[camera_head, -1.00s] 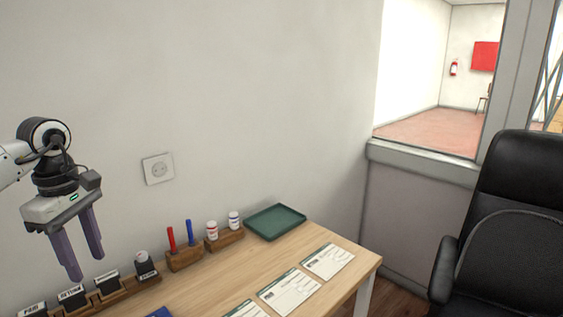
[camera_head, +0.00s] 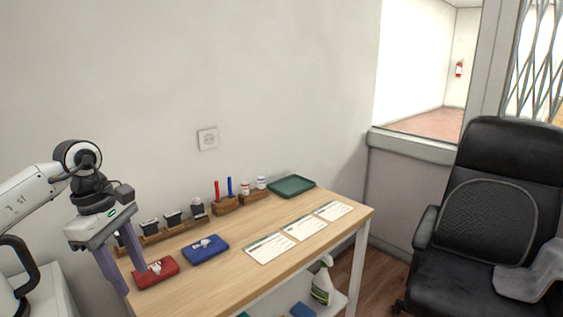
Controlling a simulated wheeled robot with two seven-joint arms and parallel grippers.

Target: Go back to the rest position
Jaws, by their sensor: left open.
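My left gripper (camera_head: 122,274) is open and empty at the left of the head view, its two purple fingers pointing down. It shows in front of the left end of the wooden counter (camera_head: 230,276). One finger tip overlaps the view of a red pouch-like item (camera_head: 157,273) on the counter; I cannot tell whether they touch.
A blue item (camera_head: 205,250), several white cards (camera_head: 303,228) and a green tray (camera_head: 290,186) lie on the counter. Stamps and red and blue markers (camera_head: 229,187) stand in wooden holders along the wall. A black chair (camera_head: 495,215) stands right. A spray bottle (camera_head: 322,284) is below.

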